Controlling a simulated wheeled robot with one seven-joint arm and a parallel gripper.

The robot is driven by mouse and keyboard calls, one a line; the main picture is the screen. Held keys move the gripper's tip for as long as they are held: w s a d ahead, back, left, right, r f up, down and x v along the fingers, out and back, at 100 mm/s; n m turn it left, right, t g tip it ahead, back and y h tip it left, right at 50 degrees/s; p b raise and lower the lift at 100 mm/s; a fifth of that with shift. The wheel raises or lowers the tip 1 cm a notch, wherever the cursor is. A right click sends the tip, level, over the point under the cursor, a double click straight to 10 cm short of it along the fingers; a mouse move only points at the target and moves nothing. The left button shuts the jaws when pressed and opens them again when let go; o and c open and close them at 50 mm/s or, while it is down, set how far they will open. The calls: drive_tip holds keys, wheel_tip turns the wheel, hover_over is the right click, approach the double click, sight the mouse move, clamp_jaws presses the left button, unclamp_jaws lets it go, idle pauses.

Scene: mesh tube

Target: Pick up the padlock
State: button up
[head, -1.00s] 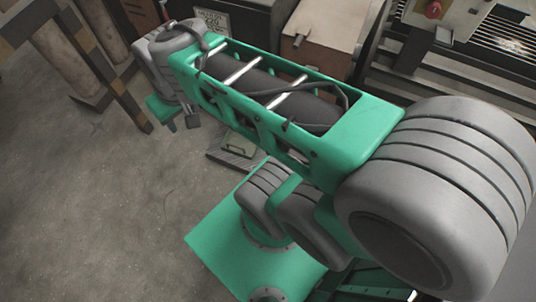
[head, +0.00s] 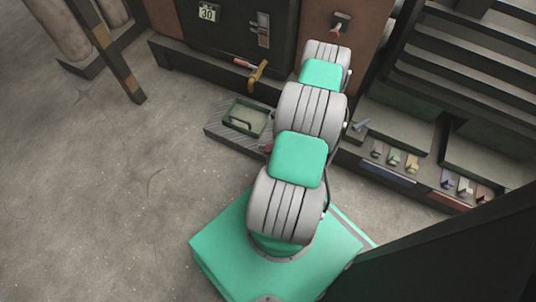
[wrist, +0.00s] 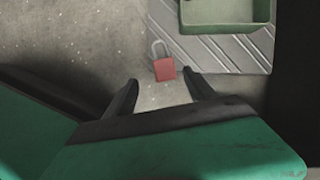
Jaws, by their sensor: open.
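A small red padlock (wrist: 164,69) with a grey shackle lies at the near edge of a grey ridged plate in the wrist view. In the head view a sliver of red, likely the padlock (head: 268,148), shows beside my arm, which hides the rest. My gripper (wrist: 160,84) is open, its two dark fingertips on either side of the padlock's near end in the picture. Nothing is held. I cannot tell the height left between the fingers and the padlock. The gripper is hidden in the head view.
A green tray (head: 246,117) with a handle-like part inside sits on the ridged plate (head: 222,135), just beyond the padlock. Dark cabinets (head: 225,45) stand behind. Bins with small coloured parts (head: 394,158) are at the right. The concrete floor (head: 110,200) at left is clear.

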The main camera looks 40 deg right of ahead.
sight(268, 148)
drive_tip(key=b+x, duration=0.1)
drive_tip(key=x, duration=0.1)
drive_tip(key=b+x, duration=0.1)
drive_tip(key=x, duration=0.1)
drive_tip(key=b+x, duration=0.1)
drive_tip(key=x, duration=0.1)
drive_tip(key=shift+w+d+f, duration=0.25)
drive_tip(key=shift+w+f, duration=0.1)
drive_tip(key=shift+f, duration=0.05)
drive_tip(key=shift+r, duration=0.1)
clamp_jaws()
